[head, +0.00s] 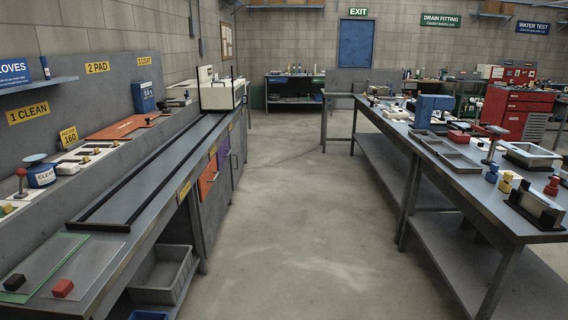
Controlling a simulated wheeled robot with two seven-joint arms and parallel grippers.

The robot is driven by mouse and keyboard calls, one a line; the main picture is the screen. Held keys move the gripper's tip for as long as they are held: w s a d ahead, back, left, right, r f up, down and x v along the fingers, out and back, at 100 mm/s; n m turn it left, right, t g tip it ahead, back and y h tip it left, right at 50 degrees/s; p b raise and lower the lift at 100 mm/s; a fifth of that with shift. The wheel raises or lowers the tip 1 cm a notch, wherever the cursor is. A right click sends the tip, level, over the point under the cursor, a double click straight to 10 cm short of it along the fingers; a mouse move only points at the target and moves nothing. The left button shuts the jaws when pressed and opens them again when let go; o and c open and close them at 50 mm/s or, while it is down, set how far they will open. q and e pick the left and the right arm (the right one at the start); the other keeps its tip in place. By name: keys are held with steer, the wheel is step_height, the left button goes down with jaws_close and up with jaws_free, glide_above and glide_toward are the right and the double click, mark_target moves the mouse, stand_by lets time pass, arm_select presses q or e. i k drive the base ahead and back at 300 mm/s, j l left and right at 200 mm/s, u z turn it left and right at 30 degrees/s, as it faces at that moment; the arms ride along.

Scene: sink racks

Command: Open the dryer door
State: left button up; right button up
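No thing in the head view carries a readable dryer label. A white boxy machine (222,94) stands at the far end of the left bench, with a dark band along its lower edge. Whether it is the dryer, and whether it has a door that is open or shut, I cannot tell at this distance. Neither of my grippers is in view.
The left bench (150,190) holds a long dark-edged tray, pads and small blocks. A grey bin (163,274) sits below it. The right bench (500,205) carries trays and tools. A clear concrete aisle (290,220) runs between them to a blue door (357,43).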

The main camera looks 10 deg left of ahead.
mark_target(212, 97)
steer(key=i+j, duration=0.1)
steer(key=i, duration=0.85)
steer(key=i+j+u, duration=0.1)
steer(key=i, duration=1.8)
steer(key=i+u, duration=0.1)
steer(key=i, duration=1.85)
steer(key=i+l+u, duration=0.1)
steer(key=i, duration=0.85)
steer(key=i+l, duration=0.1)
steer(key=i, duration=0.85)
steer(key=i+l+u, duration=0.15)
steer(key=i+u, duration=0.3)
steer(key=i+l+u, duration=0.45)
steer(key=i, duration=0.2)
steer(key=i+l+u, duration=0.45)
